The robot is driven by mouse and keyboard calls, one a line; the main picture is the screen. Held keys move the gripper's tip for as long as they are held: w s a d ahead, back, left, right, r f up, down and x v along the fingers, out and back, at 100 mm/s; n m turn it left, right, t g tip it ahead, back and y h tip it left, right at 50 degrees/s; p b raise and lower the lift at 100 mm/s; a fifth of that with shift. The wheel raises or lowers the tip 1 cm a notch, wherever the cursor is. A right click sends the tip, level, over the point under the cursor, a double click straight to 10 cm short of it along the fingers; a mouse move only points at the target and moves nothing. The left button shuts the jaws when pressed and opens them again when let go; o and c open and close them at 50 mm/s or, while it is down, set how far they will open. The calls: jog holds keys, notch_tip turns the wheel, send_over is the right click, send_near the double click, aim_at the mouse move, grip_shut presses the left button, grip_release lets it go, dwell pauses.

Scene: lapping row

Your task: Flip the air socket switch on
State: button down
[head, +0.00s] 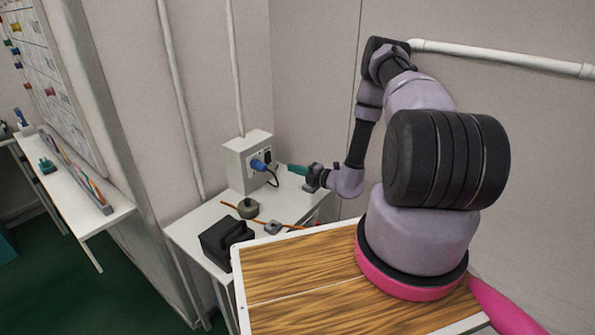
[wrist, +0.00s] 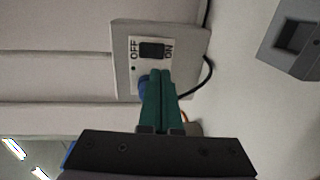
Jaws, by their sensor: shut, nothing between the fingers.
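The air socket is a pale grey box (head: 238,165) on the wall above the small table in the head view. In the wrist view its face plate (wrist: 121,60) carries a black rocker switch (wrist: 152,50) between the printed words OFF and ON. I cannot tell which side of the rocker is pressed. My gripper (wrist: 159,71) has green fingers closed together and empty. Its tips appear just short of the switch; contact is not visible.
The small white table (head: 190,228) holds a black case (head: 222,240), a round grey object (head: 248,208) and an orange cord (head: 291,226). A wooden-topped surface (head: 300,275) is in front. A grey block with a dark recess (wrist: 292,40) shows at the wrist view's upper right.

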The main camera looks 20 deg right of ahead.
aim_at(270, 161)
jog(key=x, duration=0.9)
jog(key=shift+w, duration=0.15)
jog(key=shift+a, duration=0.1)
jog(key=shift+w+f, duration=0.1)
jog(key=shift+w, duration=0.05)
jog(key=shift+s, duration=0.25)
jog(key=s+d, duration=0.2)
jog(key=s, duration=0.1)
jog(key=s+d+f, duration=0.1)
jog(key=s+d, duration=0.2)
jog(key=s, duration=0.1)
jog(key=s+d, duration=0.3)
jog(key=shift+s+f, duration=0.35)
jog(key=shift+s, duration=0.05)
